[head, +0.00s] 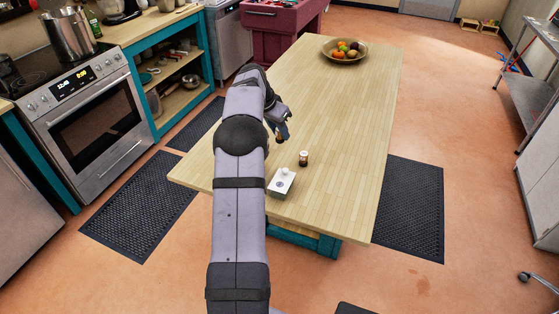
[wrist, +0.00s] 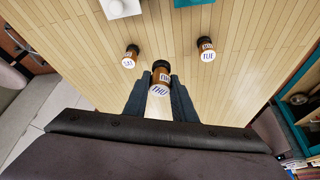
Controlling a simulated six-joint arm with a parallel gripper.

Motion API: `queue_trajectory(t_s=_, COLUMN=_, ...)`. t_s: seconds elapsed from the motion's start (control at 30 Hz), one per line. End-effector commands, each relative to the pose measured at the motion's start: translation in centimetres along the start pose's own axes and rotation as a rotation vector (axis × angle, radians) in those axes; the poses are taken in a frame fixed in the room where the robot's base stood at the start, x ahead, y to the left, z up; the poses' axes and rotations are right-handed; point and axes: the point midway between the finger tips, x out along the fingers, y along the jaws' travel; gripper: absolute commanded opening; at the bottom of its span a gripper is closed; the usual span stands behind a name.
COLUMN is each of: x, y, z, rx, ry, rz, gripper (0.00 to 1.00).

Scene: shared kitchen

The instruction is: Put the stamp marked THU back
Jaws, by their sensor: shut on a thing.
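The stamp marked THU (wrist: 160,82) is a small brown cylinder with a dark end and white lettered end. My gripper (wrist: 159,86) is shut on it, one finger on each side. It looks larger than the other stamps in the wrist view, and I cannot tell its exact height above the table. In the head view my gripper (head: 283,130) is over the table and the held stamp is mostly hidden. Two similar stamps are on the table: one marked TUE (wrist: 207,50) to the right, another (wrist: 130,57) to the left, its label seeming to read SAT.
A white box (head: 281,182) with a small knob sits near the table's front edge, close to a brown stamp (head: 304,158). A fruit bowl (head: 344,50) stands at the far end of the wooden table (head: 350,120). The table's middle and right are clear.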

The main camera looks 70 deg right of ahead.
Motion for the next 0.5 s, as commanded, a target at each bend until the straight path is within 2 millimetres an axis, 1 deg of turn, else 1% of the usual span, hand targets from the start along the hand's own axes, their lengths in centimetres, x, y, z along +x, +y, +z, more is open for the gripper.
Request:
queue_trajectory(t_s=0.3, x=3.9, y=0.0, z=1.9, rx=-0.004, ry=-0.003, rz=0.002, gripper=0.01)
queue_trajectory(t_s=0.4, x=4.8, y=0.0, z=2.3, rx=-0.004, ry=-0.001, rz=0.001, gripper=0.01)
queue_trajectory(t_s=0.5, x=5.2, y=-0.1, z=2.4, rx=-0.004, ry=0.001, rz=-0.001, gripper=0.01)
